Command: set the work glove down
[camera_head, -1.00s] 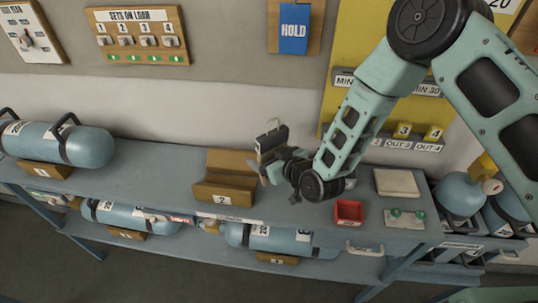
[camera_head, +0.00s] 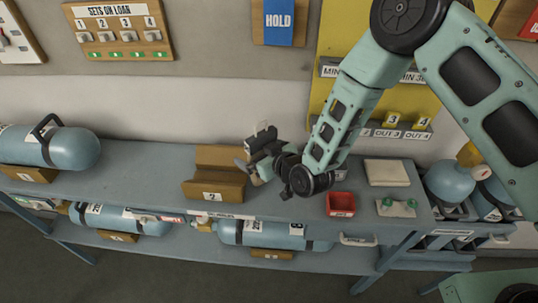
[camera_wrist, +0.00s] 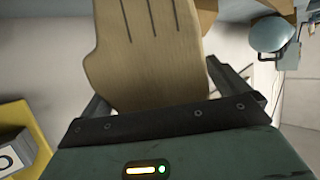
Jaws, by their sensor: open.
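The work glove (camera_wrist: 150,45) is tan with dark lines along its back. In the wrist view it fills the space ahead of my gripper, between the two fingers, and its far end is cut off by the top edge. My gripper (camera_wrist: 168,90) is open, with the fingers on either side of the glove. In the head view my gripper (camera_head: 258,148) is low over the blue-grey bench (camera_head: 120,180), just right of the wooden cradle marked 2 (camera_head: 215,190). A small tan patch shows below it, mostly hidden. I cannot tell whether the glove touches the bench.
A blue cylinder (camera_head: 65,147) lies at the left. More cylinders lie on the lower shelf. Bench between that cylinder and cradle 2 is clear.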

